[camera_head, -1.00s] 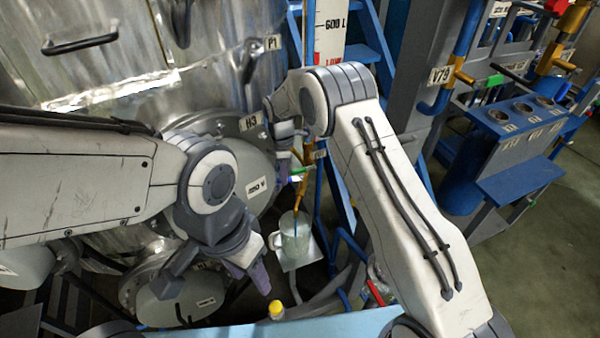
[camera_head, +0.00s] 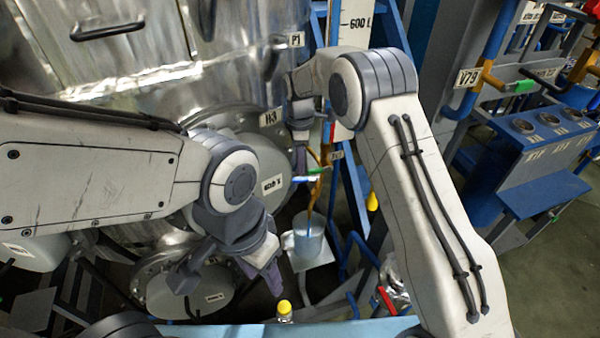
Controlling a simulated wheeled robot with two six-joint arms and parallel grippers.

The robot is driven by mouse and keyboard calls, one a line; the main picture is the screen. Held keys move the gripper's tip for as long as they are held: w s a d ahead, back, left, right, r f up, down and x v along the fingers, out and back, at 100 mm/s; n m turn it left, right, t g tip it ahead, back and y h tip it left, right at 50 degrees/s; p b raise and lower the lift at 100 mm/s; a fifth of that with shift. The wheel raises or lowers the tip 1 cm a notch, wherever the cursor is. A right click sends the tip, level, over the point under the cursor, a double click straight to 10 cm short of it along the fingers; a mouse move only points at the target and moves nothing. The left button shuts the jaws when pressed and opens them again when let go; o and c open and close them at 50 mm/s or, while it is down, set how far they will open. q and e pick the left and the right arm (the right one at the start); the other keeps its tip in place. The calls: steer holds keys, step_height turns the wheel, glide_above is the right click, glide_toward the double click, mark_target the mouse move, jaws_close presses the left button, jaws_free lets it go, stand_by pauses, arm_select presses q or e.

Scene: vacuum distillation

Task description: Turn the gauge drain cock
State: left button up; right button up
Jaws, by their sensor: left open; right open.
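The gauge drain cock (camera_head: 318,171) has a small green handle on a brass pipe, below the white level gauge (camera_head: 353,25). The brass pipe (camera_head: 317,192) runs down towards a clear beaker (camera_head: 308,240) on a small pale stand. My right gripper (camera_head: 301,160) points down just left of the cock. It is open, but its fingers are small and partly overlapped, and I cannot tell whether they touch the handle. My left gripper (camera_head: 228,280) is open and empty, lower left of the beaker, in front of the tank's lower round flange.
The large steel tank (camera_head: 130,60) fills the left and back. Blue frame posts and ladder (camera_head: 395,30) stand behind my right arm. A yellow-capped bottle (camera_head: 284,308) stands near the bottom edge. A blue panel rack (camera_head: 530,150) is at right, with open floor beyond.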

mark_target(296, 179)
step_height(296, 179, up, 5)
steer(key=shift+r+b, duration=0.1)
steer(key=shift+b, duration=0.2)
steer(key=d+y, duration=0.1)
steer(key=d+f+y, duration=0.1)
steer(key=d+y, duration=0.1)
steer(key=shift+d+y+b, duration=0.25)
steer(key=shift+y+b, duration=0.05)
steer(key=shift+b, duration=0.05)
steer(key=shift+d+y, duration=0.2)
steer(key=shift+y, duration=0.1)
steer(key=shift+w+a+f, duration=0.1)
steer(key=shift+f, duration=0.05)
steer(key=p+x, duration=0.2)
steer(key=x, duration=0.8)
steer(key=shift+a+p, duration=0.1)
steer(key=shift+p, duration=0.2)
